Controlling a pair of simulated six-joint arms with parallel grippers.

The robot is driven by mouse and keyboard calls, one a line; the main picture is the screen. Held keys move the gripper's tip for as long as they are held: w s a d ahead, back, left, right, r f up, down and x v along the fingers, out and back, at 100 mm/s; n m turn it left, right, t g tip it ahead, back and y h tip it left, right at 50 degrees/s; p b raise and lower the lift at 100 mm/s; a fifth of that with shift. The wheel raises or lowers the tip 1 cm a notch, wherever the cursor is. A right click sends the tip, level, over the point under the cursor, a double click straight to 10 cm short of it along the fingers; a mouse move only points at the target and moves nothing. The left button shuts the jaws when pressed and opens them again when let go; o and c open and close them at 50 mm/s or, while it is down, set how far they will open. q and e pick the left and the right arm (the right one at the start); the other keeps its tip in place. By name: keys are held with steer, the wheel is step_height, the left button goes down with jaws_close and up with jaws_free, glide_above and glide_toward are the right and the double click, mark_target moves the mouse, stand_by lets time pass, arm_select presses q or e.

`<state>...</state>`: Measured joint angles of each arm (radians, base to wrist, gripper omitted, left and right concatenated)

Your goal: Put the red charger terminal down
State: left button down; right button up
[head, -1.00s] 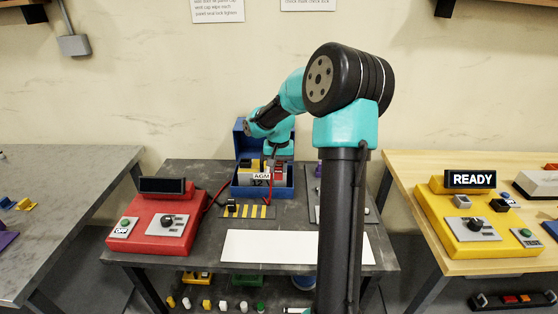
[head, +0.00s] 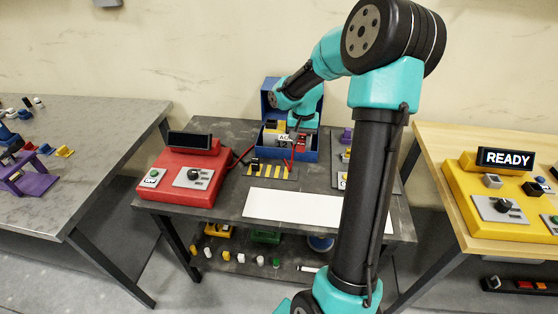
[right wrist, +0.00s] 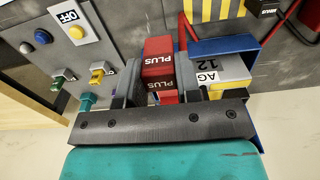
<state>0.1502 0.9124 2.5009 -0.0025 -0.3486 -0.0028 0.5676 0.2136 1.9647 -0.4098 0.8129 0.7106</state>
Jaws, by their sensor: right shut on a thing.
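The red charger terminal, marked PLUS (right wrist: 159,58), is between the fingers of my right gripper in the right wrist view. The gripper (right wrist: 158,85) is shut on it. In the head view my right gripper (head: 293,137) is at the open blue battery box (head: 314,152), with the terminal mostly hidden there. The AGM battery (right wrist: 224,75) lies right of the gripper in the wrist view. I cannot tell whether the terminal touches anything below. A yellow-striped black pad (head: 272,171) lies in front of the box, with a black terminal (head: 255,163) at its left end. My left gripper is not in view.
The red charger (head: 183,171) stands left of the box, and red cable runs from its side. A white strip (head: 290,206) lies clear along the table's front. A grey switch panel (right wrist: 62,50) is beside the gripper. The yellow READY unit (head: 500,205) stands on the right table.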

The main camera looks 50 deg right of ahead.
steer(key=s+a+f, duration=0.4)
steer(key=a+f, duration=0.5)
steer(key=a, duration=0.4)
steer(key=shift+a, duration=0.3)
steer(key=shift+w+d, duration=0.1)
glide_toward(286, 172)
steer(key=shift+s+a+f, duration=0.35)
steer(key=shift+a, duration=0.15)
steer(key=shift+w+d, duration=0.2)
steer(key=shift+d, duration=0.05)
steer(key=shift+w+d+f, duration=0.1)
steer(key=shift+f, duration=1.7)
steer(key=shift+f, duration=0.15)
